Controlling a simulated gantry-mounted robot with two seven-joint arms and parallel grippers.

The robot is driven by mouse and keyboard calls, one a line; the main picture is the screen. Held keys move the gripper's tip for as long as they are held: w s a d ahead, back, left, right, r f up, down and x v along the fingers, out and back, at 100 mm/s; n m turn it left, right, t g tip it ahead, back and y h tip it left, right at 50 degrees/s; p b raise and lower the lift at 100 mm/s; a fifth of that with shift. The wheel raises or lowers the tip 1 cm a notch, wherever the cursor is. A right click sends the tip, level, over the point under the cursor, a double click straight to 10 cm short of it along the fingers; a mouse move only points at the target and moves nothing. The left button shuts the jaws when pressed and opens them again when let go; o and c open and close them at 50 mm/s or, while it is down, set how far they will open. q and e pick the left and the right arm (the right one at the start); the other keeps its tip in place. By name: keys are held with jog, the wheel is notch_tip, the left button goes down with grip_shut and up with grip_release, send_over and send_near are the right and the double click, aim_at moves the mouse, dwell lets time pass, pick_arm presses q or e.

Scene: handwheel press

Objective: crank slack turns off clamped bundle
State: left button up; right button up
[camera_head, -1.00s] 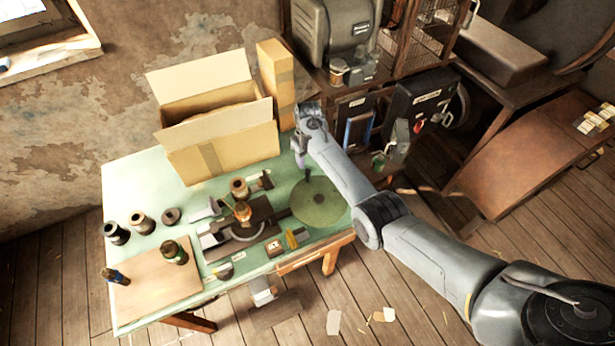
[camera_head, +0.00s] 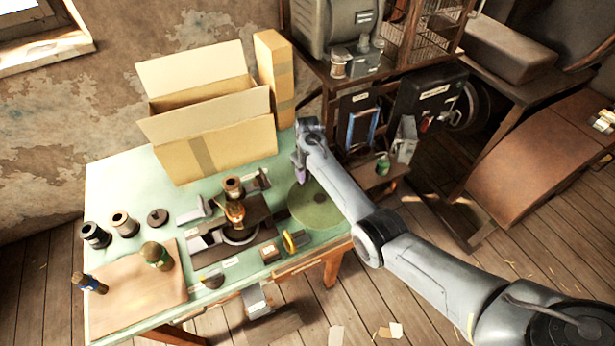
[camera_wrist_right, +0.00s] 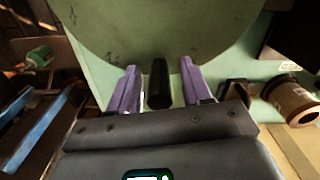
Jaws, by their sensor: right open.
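The green round handwheel (camera_head: 316,207) sits at the right end of the press (camera_head: 205,248) on the table. Its dark crank handle (camera_wrist_right: 159,88) shows in the right wrist view and is hidden behind my gripper in the head view. My right gripper (camera_head: 300,172) is over the wheel's far left part. In the wrist view its two purple fingers (camera_wrist_right: 159,72) are open, one on each side of the handle, with gaps on both sides. An amber-brown bundle (camera_head: 235,213) stands in the middle of the press. My left gripper is not in view.
An open cardboard box (camera_head: 225,150) and a tall carton (camera_head: 274,80) stand behind the press. Several spools, one of them black (camera_head: 95,235), stand at the left. A wooden board (camera_head: 135,295) carries two bottles. A shelf unit (camera_head: 345,100) is beyond the table's right end.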

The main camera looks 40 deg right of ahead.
jog(key=shift+c, duration=0.2)
grip_shut()
jog(key=shift+f, duration=0.1)
jog(key=shift+d, duration=0.1)
